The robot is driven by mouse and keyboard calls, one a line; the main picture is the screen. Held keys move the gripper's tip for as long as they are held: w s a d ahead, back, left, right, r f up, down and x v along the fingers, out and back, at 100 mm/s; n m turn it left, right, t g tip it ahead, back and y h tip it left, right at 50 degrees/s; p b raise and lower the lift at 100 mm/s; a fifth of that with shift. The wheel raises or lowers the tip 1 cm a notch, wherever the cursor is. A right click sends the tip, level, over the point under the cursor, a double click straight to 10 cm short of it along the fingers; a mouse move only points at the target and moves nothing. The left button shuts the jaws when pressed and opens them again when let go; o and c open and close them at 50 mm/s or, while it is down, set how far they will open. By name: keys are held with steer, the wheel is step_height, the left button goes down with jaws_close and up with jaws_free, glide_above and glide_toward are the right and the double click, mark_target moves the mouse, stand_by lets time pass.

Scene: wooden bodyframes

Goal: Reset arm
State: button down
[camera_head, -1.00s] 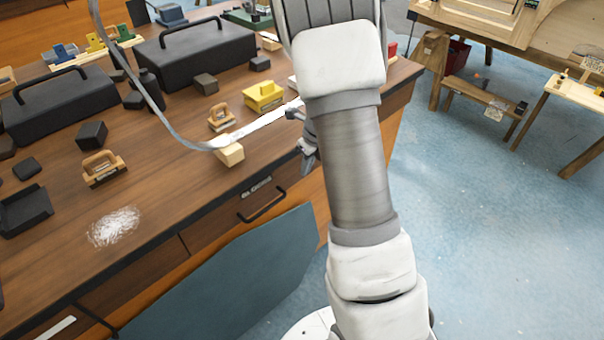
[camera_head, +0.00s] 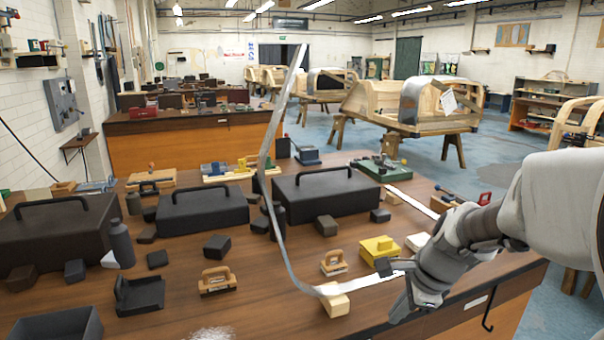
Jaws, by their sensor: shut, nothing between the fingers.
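My arm (camera_head: 560,205) reaches in from the right edge. My gripper (camera_head: 394,284) is at the right part of the wooden workbench (camera_head: 270,262), low over its front edge as seen here. It is shut and holds nothing. A yellow block-like object (camera_head: 378,250) lies just behind it, and a small pale wood block (camera_head: 334,300) lies to its left. I cannot tell whether the gripper touches the bench.
A long curved grey metal strip (camera_head: 272,200) rises from near the pale block. Black toolboxes (camera_head: 202,207), wooden-handled tools (camera_head: 216,280) and dark blocks crowd the bench. Wooden bodyframes (camera_head: 415,105) stand behind. Blue floor (camera_head: 480,170) is open between them.

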steer(key=s+a+r+n+t+h, duration=0.1)
steer(key=s+a+r+n, duration=0.1)
steer(key=s+r+n, duration=0.3)
steer(key=s+a+r+n+t+h+p, duration=0.1)
steer(key=s+r+n, duration=0.4)
steer(key=s+n, duration=0.7)
steer(key=shift+a+r+n, duration=0.15)
steer(key=shift+a+n, duration=0.3)
steer(key=shift+n, duration=0.65)
steer(key=shift+s, duration=0.1)
